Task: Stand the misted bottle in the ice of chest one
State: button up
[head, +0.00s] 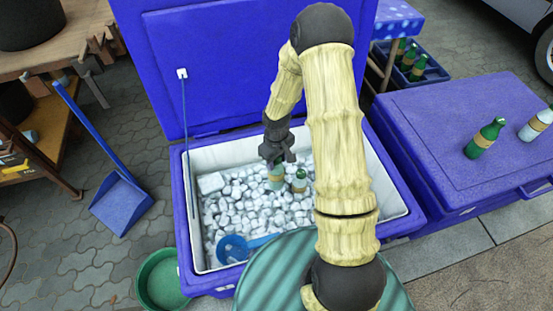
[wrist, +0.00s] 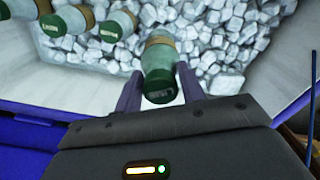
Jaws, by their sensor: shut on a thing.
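My gripper (head: 277,150) points down inside the open blue chest (head: 184,215), shut on a pale, cloudy green bottle (head: 276,178) with a tan band. In the wrist view, this bottle (wrist: 158,62) stands roughly upright between my two fingers (wrist: 159,86), its dark cap toward the camera. Its lower end is over or in the white ice (head: 235,205); I cannot tell how deep. A darker green bottle (head: 300,180) stands in the ice just to its right. The wrist view shows more bottles (wrist: 118,25) in a row to the left. My arm hides part of the chest.
A blue scoop (head: 233,248) lies in the ice at the front. A closed blue chest (head: 440,125) at right bears a green bottle (head: 485,138) and a pale bottle (head: 536,125). A green tub (head: 160,280) and blue dustpan (head: 122,203) are on the paving at left.

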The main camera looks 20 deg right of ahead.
jog(key=shift+f+b, duration=3.1)
jog(key=shift+f, duration=2.65)
jog(key=o, duration=1.5)
jog(key=shift+o, duration=0.2)
notch_tip(320, 180, up, 27)
jog(key=p, duration=2.4)
